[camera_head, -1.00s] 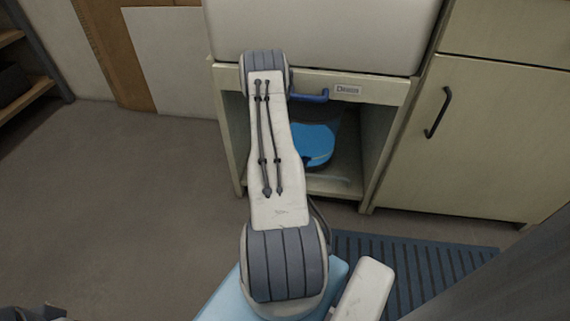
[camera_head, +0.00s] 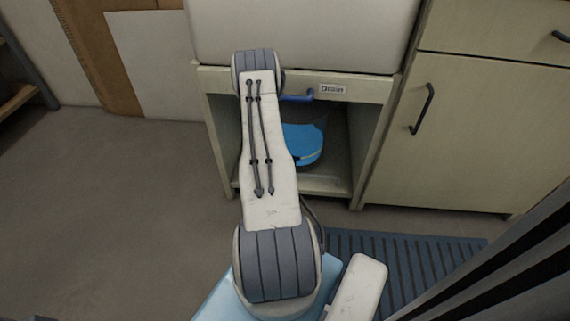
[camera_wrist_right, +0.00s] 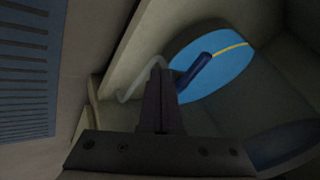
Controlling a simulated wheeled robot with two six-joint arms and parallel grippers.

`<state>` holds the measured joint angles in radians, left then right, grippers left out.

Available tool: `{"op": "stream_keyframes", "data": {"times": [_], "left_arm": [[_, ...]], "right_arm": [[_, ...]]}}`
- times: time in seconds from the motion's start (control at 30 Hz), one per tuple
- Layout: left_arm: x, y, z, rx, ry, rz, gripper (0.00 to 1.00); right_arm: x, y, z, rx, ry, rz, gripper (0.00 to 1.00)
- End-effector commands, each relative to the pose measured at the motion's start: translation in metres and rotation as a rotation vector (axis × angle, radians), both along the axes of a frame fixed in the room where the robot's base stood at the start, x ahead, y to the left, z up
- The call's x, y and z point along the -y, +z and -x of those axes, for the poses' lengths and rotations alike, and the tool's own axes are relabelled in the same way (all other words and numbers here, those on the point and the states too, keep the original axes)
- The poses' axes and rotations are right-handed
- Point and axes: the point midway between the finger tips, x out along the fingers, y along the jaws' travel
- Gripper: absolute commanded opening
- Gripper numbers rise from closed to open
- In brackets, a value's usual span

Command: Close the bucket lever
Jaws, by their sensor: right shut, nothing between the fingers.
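In the right wrist view the lever (camera_wrist_right: 193,70) shows as a dark blue bar in front of a bright blue round surface with a yellow line. My right gripper (camera_wrist_right: 160,72) is shut and empty, its tips close to the lever's left. I cannot tell whether they touch it. In the head view my arm hides this gripper. My left gripper is not in view.
A bright blue round object (camera_head: 303,144) is inside the open bay of the cabinet (camera_head: 365,92). A closed cabinet door (camera_head: 465,140) stands at the right. A dark blue slatted mat (camera_head: 400,250) lies on the floor. Open floor is at the left.

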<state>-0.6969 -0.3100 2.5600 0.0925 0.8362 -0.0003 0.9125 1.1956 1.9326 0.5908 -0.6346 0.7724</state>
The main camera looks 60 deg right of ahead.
Motion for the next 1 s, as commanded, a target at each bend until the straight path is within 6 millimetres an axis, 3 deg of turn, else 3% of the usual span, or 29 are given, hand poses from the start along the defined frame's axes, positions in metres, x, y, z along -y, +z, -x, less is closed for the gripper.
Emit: {"op": "stream_keyframes", "data": {"times": [0.1,0.4,0.6,1.0], "left_arm": [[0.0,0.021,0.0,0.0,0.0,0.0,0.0],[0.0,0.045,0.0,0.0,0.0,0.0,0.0],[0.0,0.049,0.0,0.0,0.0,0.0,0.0],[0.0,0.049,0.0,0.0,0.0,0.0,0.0]], "right_arm": [[-0.02,0.029,-0.001,0.0,0.006,0.001,0.0],[-0.051,0.071,0.003,0.0,-0.004,0.0,0.0],[-0.06,0.08,0.002,0.0,-0.005,0.0,0.0],[-0.061,0.08,0.001,0.0,-0.004,0.0,0.0]]}}
